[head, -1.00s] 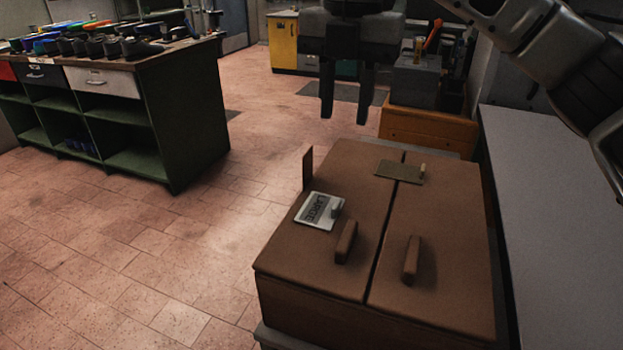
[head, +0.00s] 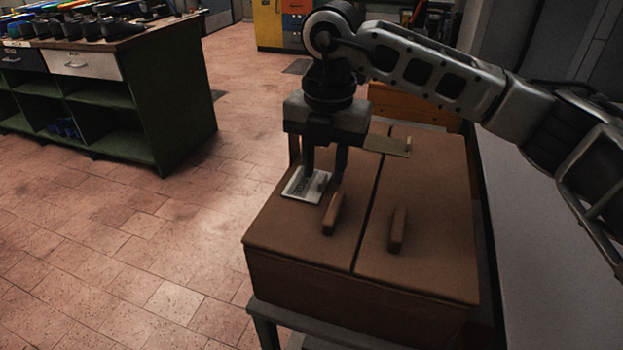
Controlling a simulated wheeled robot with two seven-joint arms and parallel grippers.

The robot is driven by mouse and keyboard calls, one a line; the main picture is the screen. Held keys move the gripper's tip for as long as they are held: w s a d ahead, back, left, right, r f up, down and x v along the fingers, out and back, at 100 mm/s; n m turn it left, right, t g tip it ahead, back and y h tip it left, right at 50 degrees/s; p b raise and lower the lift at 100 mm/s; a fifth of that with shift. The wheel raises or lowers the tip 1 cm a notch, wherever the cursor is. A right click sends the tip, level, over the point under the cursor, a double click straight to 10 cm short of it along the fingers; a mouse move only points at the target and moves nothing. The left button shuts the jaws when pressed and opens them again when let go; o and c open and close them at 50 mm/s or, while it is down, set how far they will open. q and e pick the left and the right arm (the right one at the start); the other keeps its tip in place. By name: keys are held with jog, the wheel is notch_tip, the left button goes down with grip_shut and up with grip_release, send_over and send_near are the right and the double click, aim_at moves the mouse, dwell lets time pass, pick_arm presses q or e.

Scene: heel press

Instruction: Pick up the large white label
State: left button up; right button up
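The large white label (head: 300,184) lies flat on the left lid of a brown two-lid box (head: 280,228), left of that lid's handle. My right gripper (head: 324,178) points down over the label's right part, its two fingers apart. The fingertips are close to the label; I cannot tell whether they touch it. Part of the label's far edge is hidden by a finger. My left gripper is not in view.
Brown handles (head: 332,213) and (head: 398,229) stand up from the two lids. A tan plate (head: 388,147) lies farther back, partly behind my gripper. A grey worktop (head: 520,225) is at the right. A green shelf unit (head: 172,100) stands left, with open tiled floor between.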

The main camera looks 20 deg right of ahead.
jog(key=shift+f, duration=0.7)
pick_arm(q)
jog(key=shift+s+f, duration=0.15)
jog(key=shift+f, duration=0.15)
pick_arm(e)
grip_shut()
jog(key=shift+r, duration=0.15)
